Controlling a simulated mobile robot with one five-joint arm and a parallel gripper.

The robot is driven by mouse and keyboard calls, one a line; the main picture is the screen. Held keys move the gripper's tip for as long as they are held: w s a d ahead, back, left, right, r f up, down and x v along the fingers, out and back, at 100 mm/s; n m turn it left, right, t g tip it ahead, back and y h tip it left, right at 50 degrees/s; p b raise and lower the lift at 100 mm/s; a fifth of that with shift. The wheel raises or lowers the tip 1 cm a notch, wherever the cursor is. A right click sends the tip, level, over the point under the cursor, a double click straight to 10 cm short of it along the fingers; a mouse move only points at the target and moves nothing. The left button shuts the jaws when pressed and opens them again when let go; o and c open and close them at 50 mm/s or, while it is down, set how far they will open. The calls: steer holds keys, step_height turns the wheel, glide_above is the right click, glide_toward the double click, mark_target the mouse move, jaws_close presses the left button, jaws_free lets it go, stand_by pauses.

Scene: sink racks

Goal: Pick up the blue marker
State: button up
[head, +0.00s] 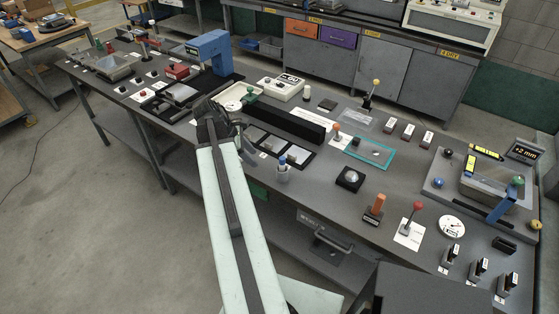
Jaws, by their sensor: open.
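A small blue-tipped upright piece (282,160), which looks like the blue marker, stands in a light grey cup (283,174) near the front edge of the bench. Its lower part is hidden by the cup. My gripper (224,112) is open, above the bench to the left of the cup and well apart from it. I see nothing between its dark jaws, though the detail there is small.
The long grey bench (318,198) is crowded. A black bar (292,124) and dark framed panels (270,143) lie behind the cup. A blue arch-shaped device (210,50) stands farther left. A red-knobbed lever (414,215) stands right.

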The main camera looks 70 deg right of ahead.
steer(key=g, duration=0.1)
glide_toward(281, 161)
step_height(281, 161, down, 3)
steer(key=d, duration=0.2)
steer(key=shift+n, duration=0.3)
steer(key=b+x, duration=0.3)
steer(key=x, duration=0.1)
steer(key=b+x, duration=0.3)
steer(key=x, duration=0.1)
steer(key=shift+s+a+f, duration=0.15)
steer(key=shift+s, duration=0.25)
steer(key=shift+r, duration=0.2)
jaws_close()
